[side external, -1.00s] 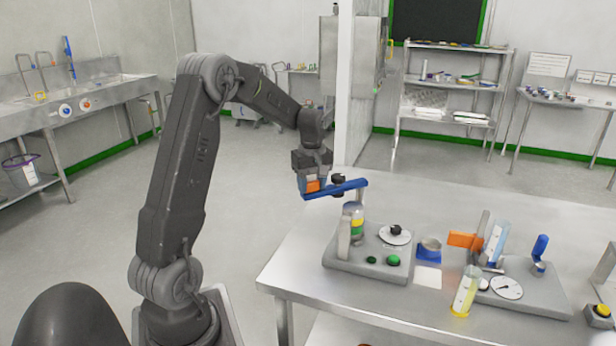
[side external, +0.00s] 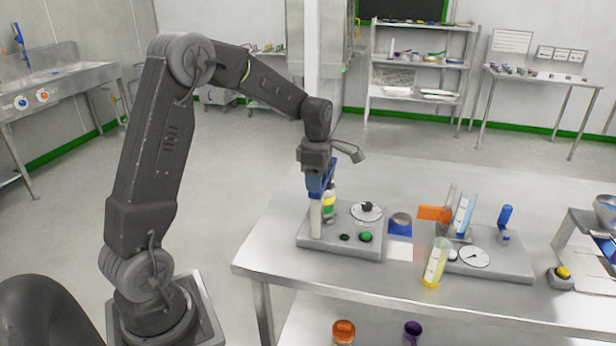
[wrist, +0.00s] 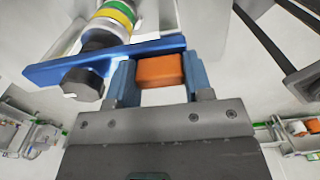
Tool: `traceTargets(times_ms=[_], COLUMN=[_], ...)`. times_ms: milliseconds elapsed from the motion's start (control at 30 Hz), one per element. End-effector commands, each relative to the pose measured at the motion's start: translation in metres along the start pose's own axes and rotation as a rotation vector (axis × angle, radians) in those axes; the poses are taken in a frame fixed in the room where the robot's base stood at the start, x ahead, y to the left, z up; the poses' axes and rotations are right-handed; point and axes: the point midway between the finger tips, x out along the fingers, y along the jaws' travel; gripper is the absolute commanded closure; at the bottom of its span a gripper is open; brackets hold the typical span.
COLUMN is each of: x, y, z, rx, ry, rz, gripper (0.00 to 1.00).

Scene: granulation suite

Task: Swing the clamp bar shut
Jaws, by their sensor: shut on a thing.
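The blue clamp bar (wrist: 55,72) has an orange grip (wrist: 160,70) at one end and a black knob (wrist: 85,84) under it. My gripper (wrist: 160,75) is shut on the orange grip, one blue finger on each side. In the side view my gripper (side external: 318,184) is low over the left end of a grey base (side external: 335,242), above a pale post (side external: 316,219). A jar with green and yellow bands (side external: 329,202) stands just behind the post; its bands (wrist: 117,16) show beside the bar in the wrist view. Most of the bar is hidden in the side view.
The table's back is clear.

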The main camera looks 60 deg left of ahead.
Motion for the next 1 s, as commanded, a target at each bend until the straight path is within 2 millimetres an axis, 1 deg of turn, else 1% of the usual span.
traceTargets(times_ms=[200, 633, 667, 900, 1000], x=[-0.0001, -0.0003, -0.0004, -0.0001, -0.0001], y=[-0.0006, -0.0003, -0.0003, 0.0, 0.0001], z=[0.0068, 0.0094, 0.0095, 0.0082, 0.0078], rx=[-0.04, -0.051, -0.051, -0.048, -0.047], ry=[-0.001, -0.005, -0.005, -0.002, -0.002], rz=[-0.003, -0.002, -0.002, -0.001, -0.001], gripper=[0.96, 0.96, 0.5, 0.28, 0.28])
